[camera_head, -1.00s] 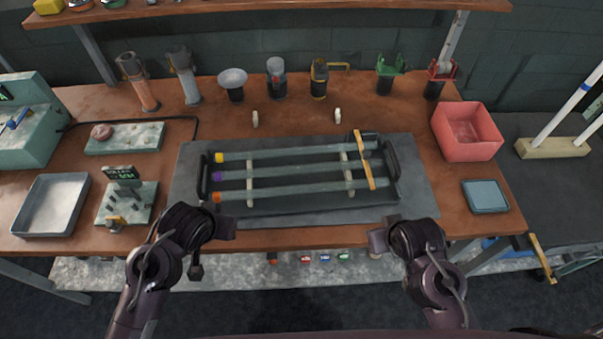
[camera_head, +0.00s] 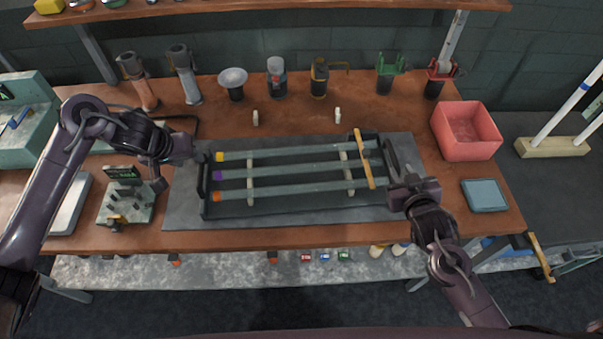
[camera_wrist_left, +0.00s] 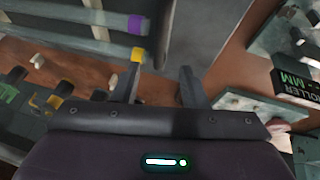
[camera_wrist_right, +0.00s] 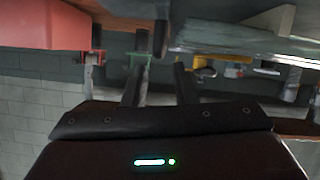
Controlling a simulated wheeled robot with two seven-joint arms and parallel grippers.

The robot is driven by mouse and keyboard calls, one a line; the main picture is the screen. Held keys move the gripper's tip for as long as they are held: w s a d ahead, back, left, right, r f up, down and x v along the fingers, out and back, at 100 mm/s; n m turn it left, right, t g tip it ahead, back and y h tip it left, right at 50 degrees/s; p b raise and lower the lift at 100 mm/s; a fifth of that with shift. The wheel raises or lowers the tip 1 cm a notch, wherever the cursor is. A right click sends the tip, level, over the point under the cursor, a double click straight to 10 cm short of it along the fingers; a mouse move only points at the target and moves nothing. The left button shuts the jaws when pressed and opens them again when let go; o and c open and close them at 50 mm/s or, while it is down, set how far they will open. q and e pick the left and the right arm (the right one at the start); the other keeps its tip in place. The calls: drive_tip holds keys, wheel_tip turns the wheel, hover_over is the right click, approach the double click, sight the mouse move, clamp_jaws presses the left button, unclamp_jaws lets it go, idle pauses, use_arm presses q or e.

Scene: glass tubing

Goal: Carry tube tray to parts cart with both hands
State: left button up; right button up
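The dark tube tray (camera_head: 300,206) lies on the grey mat (camera_head: 240,224) in the middle of the workbench. It holds three glass tubes with yellow, purple and orange ends, and has an upright handle at each short end. My left gripper (camera_head: 192,148) is by the tray's left end, near the left handle (camera_head: 202,176); in the left wrist view its fingers (camera_wrist_left: 158,82) are apart with nothing between them. My right gripper (camera_head: 415,184) is by the tray's right end, near the right handle (camera_head: 391,158); in the right wrist view its fingers (camera_wrist_right: 158,80) are apart. Contact with either handle is not visible.
A red bin (camera_head: 466,132) and a blue-grey pad (camera_head: 485,195) are right of the tray. A roller gauge (camera_head: 125,200) stands at left. Several holders line the bench's back. A dark surface (camera_head: 560,170) with white rods lies at far right.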

sight(200, 165)
use_arm(q)
drive_tip(key=shift+w+d, duration=0.1)
